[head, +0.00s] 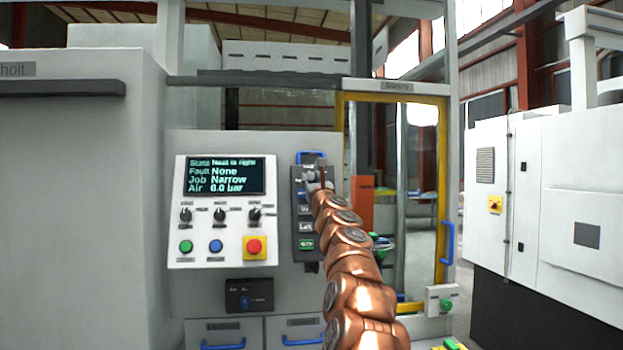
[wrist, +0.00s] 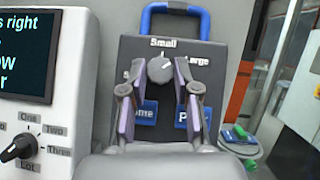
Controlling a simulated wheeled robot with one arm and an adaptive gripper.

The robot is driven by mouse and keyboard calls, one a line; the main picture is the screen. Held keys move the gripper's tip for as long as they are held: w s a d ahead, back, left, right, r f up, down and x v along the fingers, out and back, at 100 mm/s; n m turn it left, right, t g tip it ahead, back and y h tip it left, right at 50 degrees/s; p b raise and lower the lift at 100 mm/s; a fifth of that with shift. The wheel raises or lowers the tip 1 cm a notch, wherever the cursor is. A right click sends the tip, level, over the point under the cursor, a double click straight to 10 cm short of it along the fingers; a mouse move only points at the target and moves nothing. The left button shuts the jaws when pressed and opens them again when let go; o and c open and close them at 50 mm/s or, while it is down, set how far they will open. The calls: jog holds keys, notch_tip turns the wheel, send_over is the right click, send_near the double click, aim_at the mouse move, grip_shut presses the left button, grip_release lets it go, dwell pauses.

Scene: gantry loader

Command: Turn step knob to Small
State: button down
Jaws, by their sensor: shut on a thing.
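The step knob (wrist: 160,69) is a small grey round knob near the top of a dark pendant panel (wrist: 205,50). "Small" is printed above it and "Large" to its upper right; a label on its left is partly hidden by a finger. A pale mark on the knob seems to lean to the upper right, but its exact setting is hard to read. My gripper (wrist: 165,78) has its two fingers at either side of the knob, shut on it. In the head view my gripper (head: 319,181) covers the knob at the pendant's upper part.
Blue buttons (wrist: 145,113) sit just below the knob, close under my fingers. A blue handle (wrist: 176,10) arches over the pendant. To the left is the console (head: 222,225) with its screen (head: 224,175), knobs and red stop button (head: 254,247). A yellow-framed door (head: 442,180) is at the right.

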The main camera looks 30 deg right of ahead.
jog(key=shift+r+n, duration=0.1)
jog(key=shift+n, duration=0.2)
jog(key=n+y+p, duration=0.3)
jog(key=n+p, duration=0.1)
jog(key=shift+d+r+y, duration=0.3)
jog(key=n+y+p, duration=0.3)
jog(key=n+p, duration=0.2)
jog(key=shift+s+d+r+g+y+p, duration=0.1)
jog(key=shift+d+r+g+y+p, duration=0.1)
jog(key=shift+g+y+p, duration=0.15)
jog(key=n+g+y+p, duration=0.1)
jog(key=n+y+p, duration=0.1)
jog(key=n+p, duration=0.1)
jog(key=shift+p, duration=0.5)
jog(key=shift+f+n+g+y+p, duration=0.15)
jog(key=shift+n+g+y+p, duration=0.3)
jog(key=shift+n+p, duration=0.4)
jog(key=shift+f, duration=0.15)
jog(key=c, duration=0.8)
grip_release()
jog(key=shift+c, duration=0.2)
